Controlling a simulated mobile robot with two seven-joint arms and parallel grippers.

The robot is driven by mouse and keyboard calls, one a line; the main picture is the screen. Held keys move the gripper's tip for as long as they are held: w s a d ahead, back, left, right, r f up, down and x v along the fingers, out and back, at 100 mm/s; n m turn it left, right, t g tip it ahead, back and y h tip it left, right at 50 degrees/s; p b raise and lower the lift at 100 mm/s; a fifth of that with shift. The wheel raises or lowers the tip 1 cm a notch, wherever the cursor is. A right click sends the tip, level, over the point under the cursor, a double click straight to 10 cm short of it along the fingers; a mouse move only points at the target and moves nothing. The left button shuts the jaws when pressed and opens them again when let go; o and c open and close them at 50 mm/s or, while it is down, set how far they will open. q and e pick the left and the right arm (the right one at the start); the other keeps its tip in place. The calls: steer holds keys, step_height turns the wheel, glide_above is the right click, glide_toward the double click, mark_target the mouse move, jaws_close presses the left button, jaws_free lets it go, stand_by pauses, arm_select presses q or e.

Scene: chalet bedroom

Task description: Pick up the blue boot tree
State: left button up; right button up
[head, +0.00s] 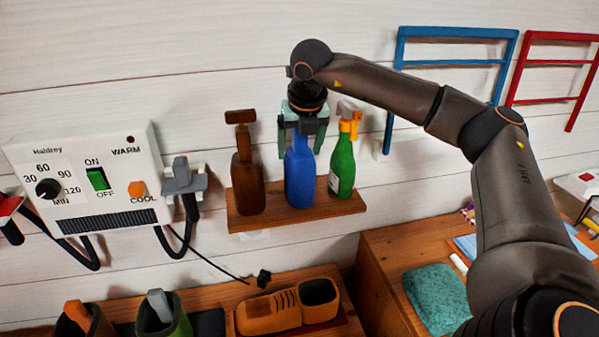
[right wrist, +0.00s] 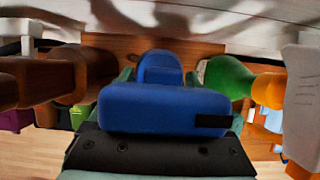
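The blue boot tree (head: 299,178) stands upright on a small wooden wall shelf (head: 345,205), between a brown boot tree (head: 247,180) and a green spray bottle (head: 342,166). My right gripper (head: 301,143) is above it, pointing down, with its fingers apart on either side of the blue boot tree's upper part. In the right wrist view the blue handle (right wrist: 165,108) fills the space close to the camera, with the blue body (right wrist: 160,66) beyond it. The fingers look open; contact with the tree cannot be made out. My left gripper is out of view.
The brown boot tree and green bottle stand close on both sides. A white control box (head: 90,190) with a grey-handled holder hangs on the wall at left. Below are a bench with a brown shoe (head: 270,312) and a wooden desk with a teal cloth (head: 436,298).

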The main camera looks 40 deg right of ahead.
jaws_close()
steer(key=shift+r, duration=0.1)
stand_by(0.4)
